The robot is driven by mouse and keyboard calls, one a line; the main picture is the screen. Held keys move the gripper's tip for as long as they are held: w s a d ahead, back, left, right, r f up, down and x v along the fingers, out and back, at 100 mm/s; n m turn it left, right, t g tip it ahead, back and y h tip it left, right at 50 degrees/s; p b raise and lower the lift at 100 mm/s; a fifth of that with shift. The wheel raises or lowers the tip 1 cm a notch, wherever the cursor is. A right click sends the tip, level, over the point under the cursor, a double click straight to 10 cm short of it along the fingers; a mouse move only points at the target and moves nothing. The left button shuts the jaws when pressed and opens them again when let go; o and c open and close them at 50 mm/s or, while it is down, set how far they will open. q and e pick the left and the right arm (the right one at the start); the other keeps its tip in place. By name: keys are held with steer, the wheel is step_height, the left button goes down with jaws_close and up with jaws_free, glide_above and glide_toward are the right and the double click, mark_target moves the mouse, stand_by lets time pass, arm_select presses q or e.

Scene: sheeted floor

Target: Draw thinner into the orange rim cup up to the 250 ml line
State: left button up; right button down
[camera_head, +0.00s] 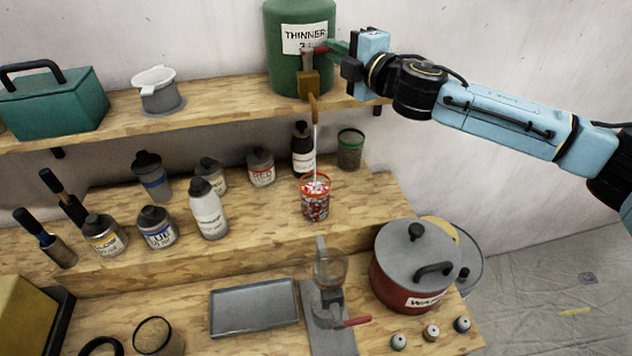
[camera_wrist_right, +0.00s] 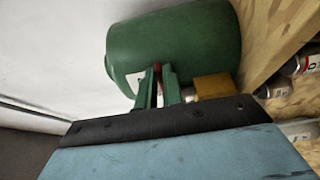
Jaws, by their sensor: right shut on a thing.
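The green thinner drum (camera_head: 284,75) with a white label stands on the upper shelf; it fills the top of the right wrist view (camera_wrist_right: 190,45). My right gripper (camera_head: 333,47) is shut on the red tap lever (camera_head: 318,50) at the drum's front; the lever shows between the green fingers in the right wrist view (camera_wrist_right: 157,68). A thin pale stream (camera_head: 315,140) falls from the brass spout (camera_head: 312,98). It runs into the orange rim cup (camera_head: 316,206), upright on the middle shelf below. The cup looks speckled red and white; its liquid level and lines are too small to read.
A green-rimmed cup (camera_head: 350,150) and a dark bottle (camera_head: 302,150) stand close behind the orange rim cup. Several paint bottles stand to its left. A red pot (camera_head: 410,270), a tap-like stand (camera_head: 328,300) and a grey tray (camera_head: 254,307) are on the lower level.

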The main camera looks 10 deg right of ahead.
steer(key=shift+s+a+r+m+h, duration=0.2)
steer(key=shift+s+a+m+h, duration=0.05)
steer(key=shift+a+m+h, duration=0.05)
